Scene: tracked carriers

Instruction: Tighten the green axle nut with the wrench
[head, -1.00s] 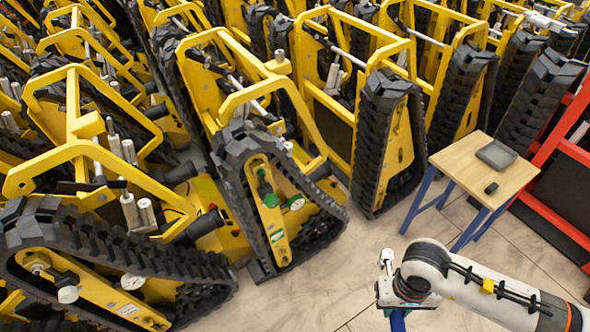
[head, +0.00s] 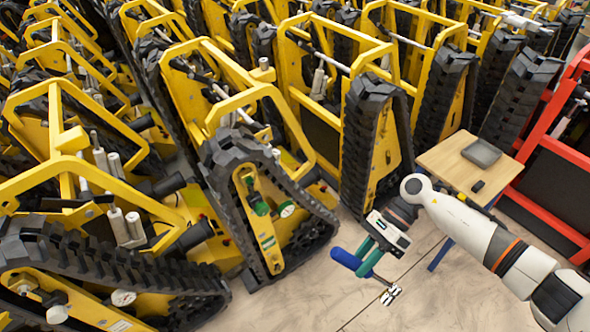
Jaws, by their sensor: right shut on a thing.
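The green axle nut (head: 260,208) sits on the yellow side plate of the nearest middle tracked carrier (head: 268,238), inside its black track loop. My right gripper (head: 362,262) is to the right of that track, apart from it. It is shut on the blue handle of the wrench (head: 346,258). The wrench's bright metal head (head: 391,294) points down and to the right, away from the nut, over the floor. My left gripper is not in view.
A white round part with a green rim (head: 287,210) is just right of the nut. A small wooden table (head: 450,163) with a grey tray (head: 481,153) stands behind my right arm. A red frame (head: 545,150) is at the right. Floor near the gripper is clear.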

